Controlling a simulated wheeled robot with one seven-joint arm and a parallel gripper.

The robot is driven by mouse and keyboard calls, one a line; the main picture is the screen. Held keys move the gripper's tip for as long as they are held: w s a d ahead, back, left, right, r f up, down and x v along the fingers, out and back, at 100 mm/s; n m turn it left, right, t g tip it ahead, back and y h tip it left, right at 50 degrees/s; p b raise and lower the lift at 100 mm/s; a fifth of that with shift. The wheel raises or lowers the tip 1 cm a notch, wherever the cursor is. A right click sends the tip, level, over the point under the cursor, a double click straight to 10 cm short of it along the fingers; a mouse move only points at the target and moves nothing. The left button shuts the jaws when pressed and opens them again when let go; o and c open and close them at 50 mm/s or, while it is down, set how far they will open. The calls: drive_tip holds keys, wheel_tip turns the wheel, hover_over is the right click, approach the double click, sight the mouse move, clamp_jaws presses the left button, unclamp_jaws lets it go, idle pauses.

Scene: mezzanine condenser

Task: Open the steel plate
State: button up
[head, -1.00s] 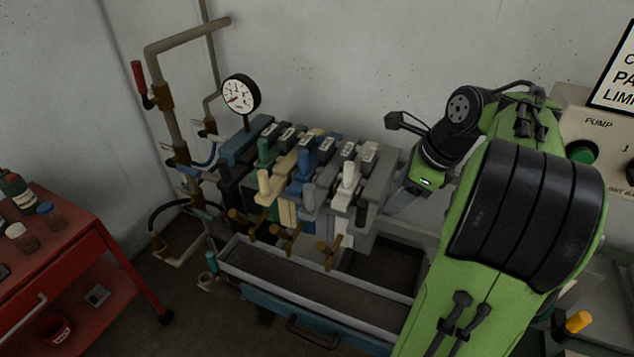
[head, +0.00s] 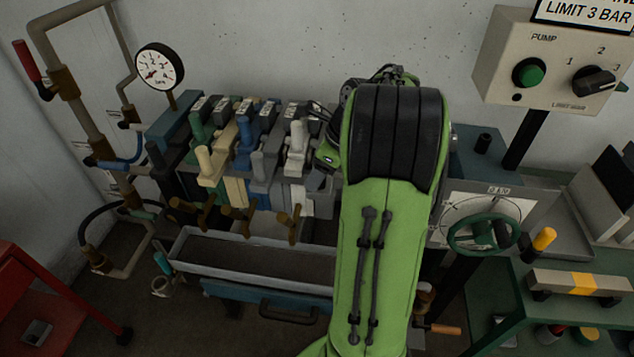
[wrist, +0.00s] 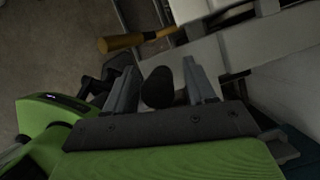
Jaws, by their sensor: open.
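A row of coloured plates stands behind a long trough in the head view. A grey plate (head: 318,181) at the right end looks like steel, but a greyish one (head: 263,168) between the blue and white plates could also be it; I cannot tell which is meant. My gripper (wrist: 160,85) is open in the wrist view, with a dark rounded knob (wrist: 158,88) showing between its fingers. I cannot tell whether they touch it. A grey plate surface (wrist: 180,57) lies just beyond. In the head view my arm hides the fingertips and the row's right end.
Brass taps (head: 240,222) stick out above the trough (head: 250,260). A pressure gauge (head: 160,67) and pipes stand left. At right are a pump box (head: 545,60), a green handwheel (head: 483,234) and a green bench. A red cart (head: 30,300) is at lower left.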

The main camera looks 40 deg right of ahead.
drive_tip(key=shift+w+a+f, duration=0.15)
drive_tip(key=shift+w+f, duration=0.2)
drive_tip(key=shift+f, duration=0.2)
drive_tip(key=shift+s+r, duration=0.1)
drive_tip(key=shift+c, duration=0.9)
clamp_jaws()
drive_tip(key=s+d+p, duration=1)
drive_tip(key=s+d, duration=0.1)
drive_tip(key=s, duration=0.4)
drive_tip(key=shift+d, duration=0.35)
drive_tip(key=shift+o, duration=0.9)
unclamp_jaws()
